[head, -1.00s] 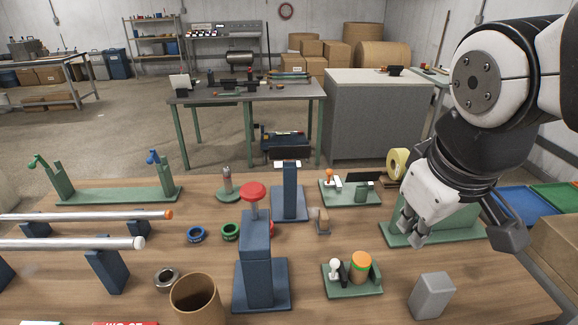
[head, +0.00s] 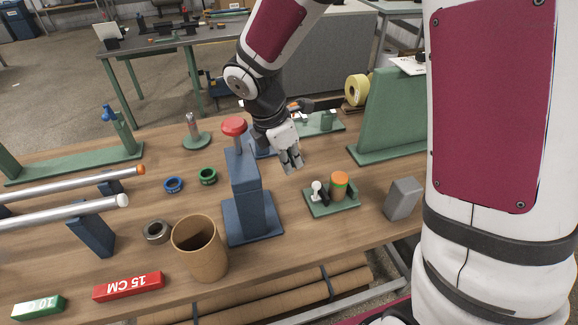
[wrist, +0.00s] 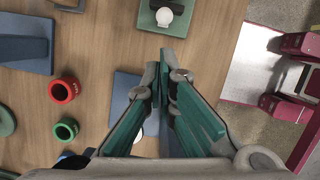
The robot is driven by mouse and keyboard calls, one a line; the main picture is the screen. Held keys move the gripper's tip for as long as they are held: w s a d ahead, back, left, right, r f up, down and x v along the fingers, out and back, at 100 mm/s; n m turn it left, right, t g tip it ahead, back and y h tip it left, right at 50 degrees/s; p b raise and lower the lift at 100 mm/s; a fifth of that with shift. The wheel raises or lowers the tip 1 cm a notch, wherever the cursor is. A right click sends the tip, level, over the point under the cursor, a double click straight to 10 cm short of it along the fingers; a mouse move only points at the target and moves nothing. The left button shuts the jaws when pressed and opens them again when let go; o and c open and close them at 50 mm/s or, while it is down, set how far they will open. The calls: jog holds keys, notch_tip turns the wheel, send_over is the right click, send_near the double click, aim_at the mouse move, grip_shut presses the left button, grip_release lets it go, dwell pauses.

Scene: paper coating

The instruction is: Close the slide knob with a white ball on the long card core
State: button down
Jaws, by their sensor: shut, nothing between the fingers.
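The white ball knob (head: 317,186) stands on a dark stem at the left of a small green plate (head: 331,209). Beside it on that plate is a short brown cylinder with an orange top and a green band (head: 340,187). My gripper (head: 291,166) hangs above the table just behind and left of the plate, apart from the knob. In the wrist view its fingers (wrist: 164,60) are together and empty. A white ball (wrist: 164,16) on a green plate shows beyond the fingertips there; I cannot tell how far the knob is slid.
A blue press with a red cap (head: 234,127) stands left of my gripper. A grey block (head: 403,199) stands right of the plate, and a tall green stand (head: 390,115) behind it. An open cardboard tube (head: 200,250) is front left. Bare wood lies around the plate.

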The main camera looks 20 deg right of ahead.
aim_at(316, 184)
jog(key=x, duration=0.9)
jog(key=shift+d+f, duration=0.1)
jog(key=shift+f, duration=0.2)
jog(key=shift+d, duration=1.8)
jog(key=shift+r, duration=0.2)
